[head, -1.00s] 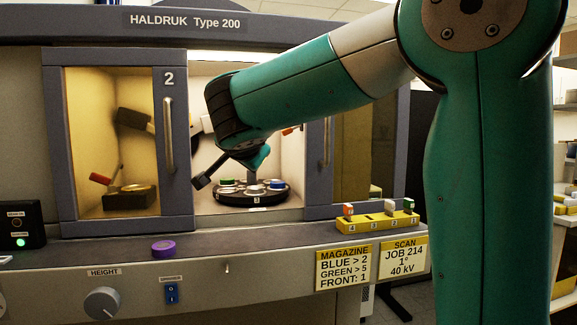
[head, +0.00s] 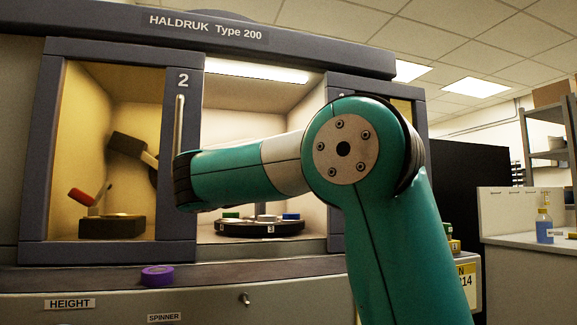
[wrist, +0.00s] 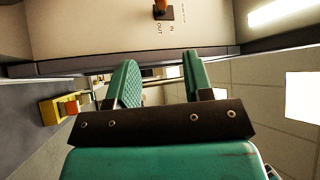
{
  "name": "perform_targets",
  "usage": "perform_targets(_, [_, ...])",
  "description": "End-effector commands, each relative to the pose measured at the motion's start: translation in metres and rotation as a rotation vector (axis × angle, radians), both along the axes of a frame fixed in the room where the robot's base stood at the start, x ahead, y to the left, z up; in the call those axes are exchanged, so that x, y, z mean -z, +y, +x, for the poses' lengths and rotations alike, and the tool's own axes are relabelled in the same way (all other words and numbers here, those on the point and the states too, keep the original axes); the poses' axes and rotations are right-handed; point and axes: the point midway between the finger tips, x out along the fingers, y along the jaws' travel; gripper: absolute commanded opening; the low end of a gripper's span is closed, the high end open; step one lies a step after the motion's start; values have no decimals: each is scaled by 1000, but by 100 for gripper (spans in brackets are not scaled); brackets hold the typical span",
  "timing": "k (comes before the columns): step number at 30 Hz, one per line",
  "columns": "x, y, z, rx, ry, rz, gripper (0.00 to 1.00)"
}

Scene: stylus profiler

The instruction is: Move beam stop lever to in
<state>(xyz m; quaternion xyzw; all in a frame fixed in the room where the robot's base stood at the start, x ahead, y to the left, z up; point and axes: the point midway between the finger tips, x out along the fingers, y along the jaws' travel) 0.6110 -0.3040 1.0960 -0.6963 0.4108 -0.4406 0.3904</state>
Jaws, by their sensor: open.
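The beam stop lever (wrist: 160,6) shows at the top edge of the wrist view. It has an orange handle on a small dark plate, set on a pale wall, with the labels OUT and IN beside it. The handle is cut off by the frame, so I cannot tell its setting. My gripper (wrist: 162,74) is open and empty, its two green fingers apart below the lever in the wrist view and not touching it. In the head view my arm hides the gripper, and I cannot see the lever there.
The carousel (head: 262,229) with coloured samples stands in the open middle chamber. The left door (head: 179,140) has an upright handle. A purple ring (head: 158,276) lies on the front ledge. A yellow rack (wrist: 49,112) shows at the left of the wrist view.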

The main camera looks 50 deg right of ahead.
Motion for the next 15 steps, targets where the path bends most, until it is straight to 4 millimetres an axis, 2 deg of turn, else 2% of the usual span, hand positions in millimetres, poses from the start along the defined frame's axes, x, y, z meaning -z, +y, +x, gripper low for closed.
perform_targets(8, [-9, -9, 1, 7, -9, -7, 47])
perform_targets(14, [-18, -28, 7, 8, -5, -4, 47])
perform_targets(15, [-16, -39, 9, 11, -10, -4, 47])
